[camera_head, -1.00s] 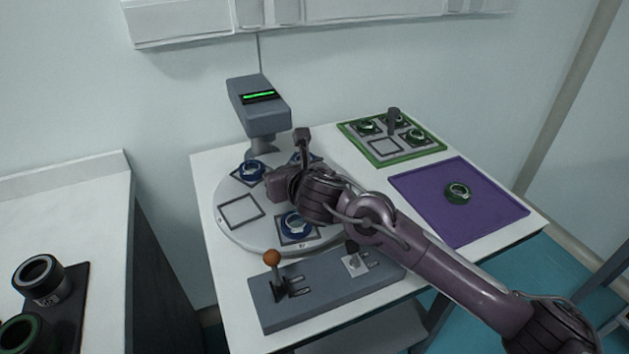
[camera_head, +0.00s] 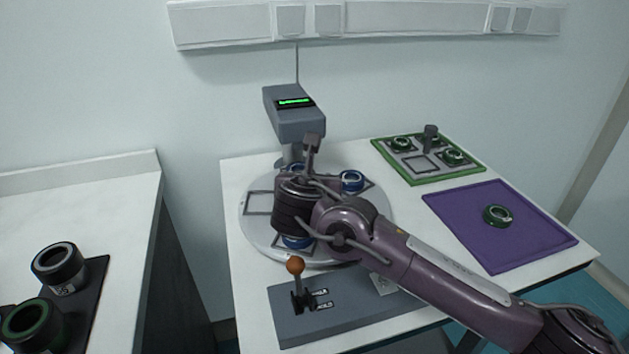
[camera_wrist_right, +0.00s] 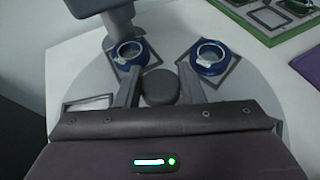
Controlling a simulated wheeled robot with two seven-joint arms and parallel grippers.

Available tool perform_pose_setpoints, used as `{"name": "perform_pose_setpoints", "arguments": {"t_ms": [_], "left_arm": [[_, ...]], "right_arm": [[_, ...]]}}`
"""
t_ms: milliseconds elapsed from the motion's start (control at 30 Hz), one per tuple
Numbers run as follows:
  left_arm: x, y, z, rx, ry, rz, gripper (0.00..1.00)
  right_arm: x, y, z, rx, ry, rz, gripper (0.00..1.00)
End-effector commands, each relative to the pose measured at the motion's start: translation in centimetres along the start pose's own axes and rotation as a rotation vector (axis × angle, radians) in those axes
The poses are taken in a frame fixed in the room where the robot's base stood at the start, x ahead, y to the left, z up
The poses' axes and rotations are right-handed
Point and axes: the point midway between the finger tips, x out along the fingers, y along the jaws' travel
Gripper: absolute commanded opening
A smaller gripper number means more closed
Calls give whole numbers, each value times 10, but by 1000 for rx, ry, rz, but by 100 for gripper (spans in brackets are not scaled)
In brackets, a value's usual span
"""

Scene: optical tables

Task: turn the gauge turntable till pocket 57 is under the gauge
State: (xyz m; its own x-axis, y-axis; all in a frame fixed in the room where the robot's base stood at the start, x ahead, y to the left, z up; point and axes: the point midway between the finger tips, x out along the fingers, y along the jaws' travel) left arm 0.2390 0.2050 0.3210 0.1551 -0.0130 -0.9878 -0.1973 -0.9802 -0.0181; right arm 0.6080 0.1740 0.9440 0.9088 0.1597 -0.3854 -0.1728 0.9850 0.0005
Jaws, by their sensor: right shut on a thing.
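The round grey gauge turntable (camera_head: 252,228) carries blue rings in square-framed pockets. One ring (camera_head: 352,181) is at the back right, one (camera_head: 297,241) at the front, and one (camera_wrist_right: 130,52) close to the gauge foot. An empty pocket (camera_head: 258,203) is at the left. The pocket numbers are not readable. The grey gauge (camera_head: 294,112), with a lit green display, stands at the back over the turntable's edge. In the right wrist view, my right gripper (camera_wrist_right: 160,80) is shut on the dark round hub knob (camera_wrist_right: 160,92). In the head view my wrist hides the knob. My left gripper is out of view.
A grey control box (camera_head: 335,322) with an orange-knobbed lever (camera_head: 295,267) stands in front. A green-rimmed tray (camera_head: 412,178) and a purple mat (camera_head: 470,235) with a green ring (camera_head: 497,215) lie right. Another bench (camera_head: 110,215) with dark cylinders is left.

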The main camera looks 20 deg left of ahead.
Motion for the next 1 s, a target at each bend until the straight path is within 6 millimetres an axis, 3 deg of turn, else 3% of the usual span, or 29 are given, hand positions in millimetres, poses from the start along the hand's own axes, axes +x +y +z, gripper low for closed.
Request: {"name": "perform_pose_setpoints", "arguments": {"t_ms": [767,800,933,1000], "left_arm": [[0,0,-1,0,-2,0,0],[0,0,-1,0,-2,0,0],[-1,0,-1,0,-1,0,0],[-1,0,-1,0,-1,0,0]], "right_arm": [[0,0,-1,18,-2,-50,0],[0,0,-1,18,-2,-50,39],[0,0,-1,18,-2,-50,56],[0,0,-1,19,-2,-49,57]]}}
